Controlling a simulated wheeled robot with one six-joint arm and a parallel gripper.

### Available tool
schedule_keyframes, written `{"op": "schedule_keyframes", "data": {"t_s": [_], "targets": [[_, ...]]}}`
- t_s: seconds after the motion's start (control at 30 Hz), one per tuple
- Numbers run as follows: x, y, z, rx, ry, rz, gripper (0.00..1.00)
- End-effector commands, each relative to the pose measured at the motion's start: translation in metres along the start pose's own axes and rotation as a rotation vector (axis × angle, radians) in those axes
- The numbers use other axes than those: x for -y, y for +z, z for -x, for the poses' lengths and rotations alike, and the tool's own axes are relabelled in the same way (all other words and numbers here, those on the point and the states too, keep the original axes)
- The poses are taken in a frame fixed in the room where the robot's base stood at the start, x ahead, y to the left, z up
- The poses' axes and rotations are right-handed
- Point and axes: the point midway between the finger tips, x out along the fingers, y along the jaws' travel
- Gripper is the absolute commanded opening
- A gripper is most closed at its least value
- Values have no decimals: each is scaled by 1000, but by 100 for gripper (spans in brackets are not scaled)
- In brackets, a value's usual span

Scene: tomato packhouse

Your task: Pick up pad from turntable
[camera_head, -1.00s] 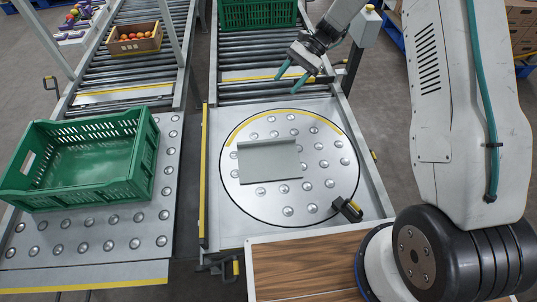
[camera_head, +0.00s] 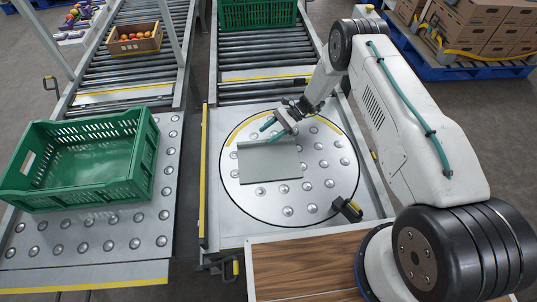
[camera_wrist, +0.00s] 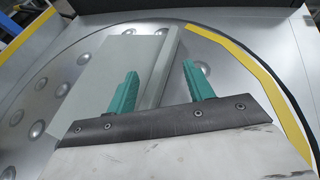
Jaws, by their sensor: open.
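My gripper (camera_head: 268,132) has two teal fingers and is open and empty, just above the pad's far edge. In the wrist view the pad (camera_wrist: 110,75) lies beyond and left of the fingers. My gripper's (camera_wrist: 157,88) fingers appear on either side of the pad's raised edge strip. I cannot tell whether they touch it.
An empty green crate (camera_head: 85,160) stands on the left conveyor. Another green crate (camera_head: 258,13) and a wooden box of tomatoes (camera_head: 134,40) are farther back. A black clamp (camera_head: 348,208) sits at the turntable's right rim. A wooden board (camera_head: 305,268) is in front.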

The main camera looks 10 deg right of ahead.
Motion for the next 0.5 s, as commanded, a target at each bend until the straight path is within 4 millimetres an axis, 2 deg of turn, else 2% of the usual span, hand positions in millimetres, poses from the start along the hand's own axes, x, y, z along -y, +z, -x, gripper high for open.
{"op": "schedule_keyframes", "data": {"t_s": [0.23,0.5], "targets": [[1,0,-38,0,5,-2,52],[1,0,-43,-1,2,-1,52]]}}
